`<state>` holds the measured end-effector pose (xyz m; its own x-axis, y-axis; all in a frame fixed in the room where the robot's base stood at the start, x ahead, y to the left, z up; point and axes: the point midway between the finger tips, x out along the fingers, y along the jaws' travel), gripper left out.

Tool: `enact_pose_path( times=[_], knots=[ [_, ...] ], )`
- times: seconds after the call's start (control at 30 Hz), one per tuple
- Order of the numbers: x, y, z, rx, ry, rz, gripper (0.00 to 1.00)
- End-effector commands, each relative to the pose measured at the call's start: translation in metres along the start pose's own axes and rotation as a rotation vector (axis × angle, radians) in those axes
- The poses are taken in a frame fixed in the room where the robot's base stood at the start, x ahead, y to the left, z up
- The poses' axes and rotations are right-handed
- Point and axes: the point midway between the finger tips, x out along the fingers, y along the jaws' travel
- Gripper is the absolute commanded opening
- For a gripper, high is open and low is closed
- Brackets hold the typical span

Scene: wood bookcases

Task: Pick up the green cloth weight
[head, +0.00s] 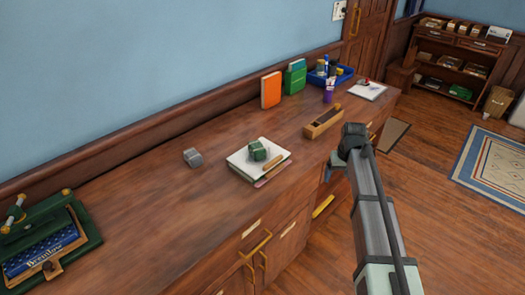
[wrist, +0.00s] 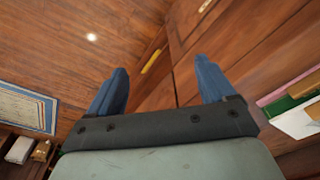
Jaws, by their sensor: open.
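The green cloth weight (head: 258,150) is a small, dark green, block-like bundle with lighter bands. It rests on top of a white pad of paper (head: 242,163) on the long wooden counter.
A small grey block (head: 193,157) sits left of the pad. A wooden box (head: 323,121), books (head: 271,90) and a blue tray (head: 340,76) stand beyond. A green case (head: 52,235) is at left. Counter between is clear.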

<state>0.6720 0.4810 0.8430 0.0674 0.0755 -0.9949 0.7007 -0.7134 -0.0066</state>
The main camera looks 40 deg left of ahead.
Motion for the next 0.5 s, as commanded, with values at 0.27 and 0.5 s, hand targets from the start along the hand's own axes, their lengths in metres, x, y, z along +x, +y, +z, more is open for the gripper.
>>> enact_pose_path(
  times=[0.27,0.5],
  knots=[
    [-0.076,-0.139,-0.078,-0.203,0.026,-0.020,0.83],
    [-0.136,-0.243,-0.106,-0.342,0.041,-0.036,0.83]
  ],
)
